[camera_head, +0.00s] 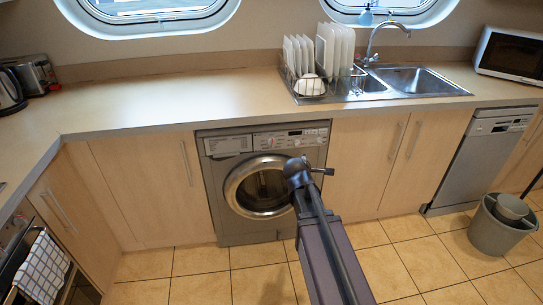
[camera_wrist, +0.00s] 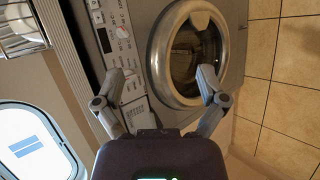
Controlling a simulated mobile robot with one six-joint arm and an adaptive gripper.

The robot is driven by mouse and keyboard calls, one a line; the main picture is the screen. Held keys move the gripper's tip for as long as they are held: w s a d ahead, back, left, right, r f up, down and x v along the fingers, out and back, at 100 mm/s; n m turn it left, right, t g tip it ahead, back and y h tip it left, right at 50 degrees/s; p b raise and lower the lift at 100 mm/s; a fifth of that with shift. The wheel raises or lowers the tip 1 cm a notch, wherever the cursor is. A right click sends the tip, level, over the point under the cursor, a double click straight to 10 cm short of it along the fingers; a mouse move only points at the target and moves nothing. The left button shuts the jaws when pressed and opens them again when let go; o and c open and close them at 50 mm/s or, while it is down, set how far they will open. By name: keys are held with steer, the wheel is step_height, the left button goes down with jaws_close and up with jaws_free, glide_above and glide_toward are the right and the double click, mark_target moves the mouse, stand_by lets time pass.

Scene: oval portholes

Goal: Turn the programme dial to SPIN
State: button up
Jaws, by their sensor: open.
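The washing machine (camera_head: 232,194) is silver-grey and stands under the worktop, its round door shut. Its programme dial (camera_wrist: 122,32) is a small pale knob on the control panel, left of the door in the wrist view. The panel (camera_head: 291,138) runs along the machine's top front in the head view; the dial's setting and lettering are too small to read. My gripper (camera_wrist: 161,75) is open and empty in front of the machine, its fingers spread across panel and door edge in the wrist view. It seems apart from the dial.
The worktop (camera_head: 190,97) overhangs the machine. A dish rack (camera_head: 310,85) with plates and a sink (camera_head: 415,79) are above to the right. A grey bucket (camera_head: 492,232) stands on the tiled floor at right. Cupboards flank the machine.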

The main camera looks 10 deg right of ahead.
mark_target(273, 145)
steer(key=w+a+f+n+t+y+b, duration=0.2)
steer(key=w+a+f+n+t+b, duration=0.1)
steer(key=n+b, duration=0.5)
steer(key=w+a+f+n+t+y+b, duration=0.3)
steer(key=w+n+b, duration=0.5)
steer(key=n, duration=0.5)
steer(key=shift+w+a+f+n+t, duration=0.25)
steer(key=shift+a+t, duration=0.4)
steer(key=shift+t, duration=0.55)
steer(key=shift+w, duration=0.15)
steer(key=w, duration=1.3)
steer(key=shift+w, duration=0.3)
steer(key=shift+c, duration=0.2)
